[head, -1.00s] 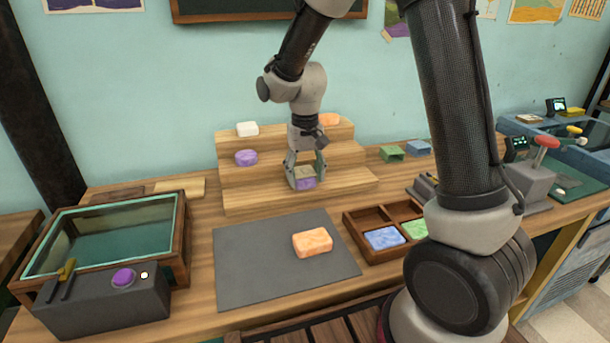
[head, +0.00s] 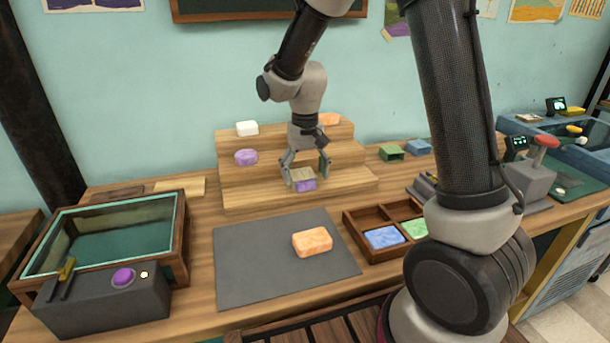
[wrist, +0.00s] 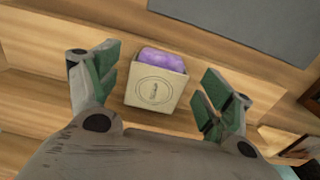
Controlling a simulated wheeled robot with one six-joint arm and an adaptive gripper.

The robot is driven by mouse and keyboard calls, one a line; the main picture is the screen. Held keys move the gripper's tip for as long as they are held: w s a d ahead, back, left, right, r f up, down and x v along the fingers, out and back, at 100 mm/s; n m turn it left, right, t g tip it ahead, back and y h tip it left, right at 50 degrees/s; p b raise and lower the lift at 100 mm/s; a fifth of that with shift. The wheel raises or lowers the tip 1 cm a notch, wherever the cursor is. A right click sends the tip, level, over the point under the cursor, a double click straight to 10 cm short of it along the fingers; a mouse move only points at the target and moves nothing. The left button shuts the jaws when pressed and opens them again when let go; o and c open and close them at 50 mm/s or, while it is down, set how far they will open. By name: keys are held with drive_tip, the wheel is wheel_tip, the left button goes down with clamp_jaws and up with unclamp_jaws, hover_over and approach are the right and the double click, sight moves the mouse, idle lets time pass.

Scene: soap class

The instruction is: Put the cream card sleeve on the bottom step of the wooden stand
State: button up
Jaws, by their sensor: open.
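The cream card sleeve (wrist: 155,88) sits on the bottom step of the wooden stand (head: 240,199), with a purple soap (wrist: 163,60) showing at its open end. In the head view the sleeve (head: 301,176) is between my gripper's fingers. My gripper (head: 306,178) is open around it; in the wrist view the green-padded fingers (wrist: 160,88) stand apart on both sides, with a gap to the sleeve on each side. The sleeve's underside is hidden.
A white soap (head: 246,128), a purple soap (head: 246,157) and an orange soap (head: 328,119) stand on higher steps. An orange soap (head: 312,242) lies on the grey mat (head: 255,270). A divided wooden tray (head: 369,252) is to the right.

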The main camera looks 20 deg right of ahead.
sight(305, 178)
wheel_tip(305, 178, up, 11)
drive_tip(key=s+d+r+t, duration=0.2)
drive_tip(key=s+d+r, duration=0.6)
drive_tip(key=s, duration=0.4)
drive_tip(key=s+d+f+t, duration=0.1)
drive_tip(key=s+d+t, duration=0.1)
drive_tip(key=s+d, duration=0.5)
drive_tip(key=s, duration=0.5)
drive_tip(key=shift+s+f, duration=0.3)
drive_tip(key=shift+s, duration=0.1)
